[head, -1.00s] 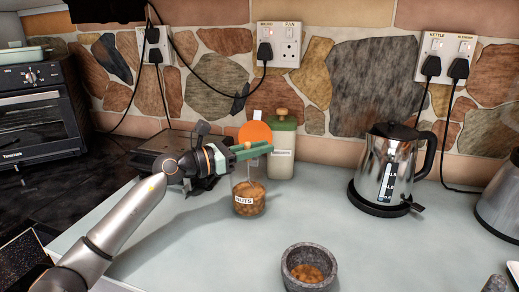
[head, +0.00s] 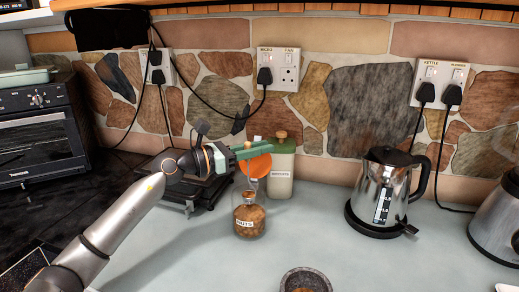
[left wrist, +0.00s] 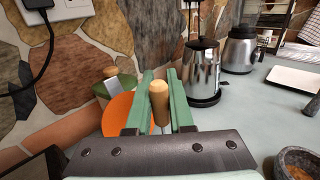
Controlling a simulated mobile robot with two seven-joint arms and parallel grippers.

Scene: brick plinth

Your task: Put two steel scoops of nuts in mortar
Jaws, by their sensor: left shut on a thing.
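My left gripper (head: 272,148) is shut on the wooden handle of the steel scoop (left wrist: 159,98), which stands upright between the green fingers in the left wrist view. In the head view the scoop's thin shaft hangs down from the fingers to the mouth of the glass nuts jar (head: 249,221). The scoop's bowl is at or just inside the mouth; its exact place and load are hard to tell. The grey stone mortar (head: 306,273) is cut off at the head view's bottom edge. The left wrist view shows brown bits in the mortar (left wrist: 284,158). My right gripper is out of view.
An orange disc (head: 258,166) and a green-lidded canister (head: 281,180) stand behind the jar. A kettle (head: 385,186) stands to the right, with another appliance (head: 497,222) beyond it. A dark appliance (head: 192,188) is at the left. The counter between jar and kettle is clear.

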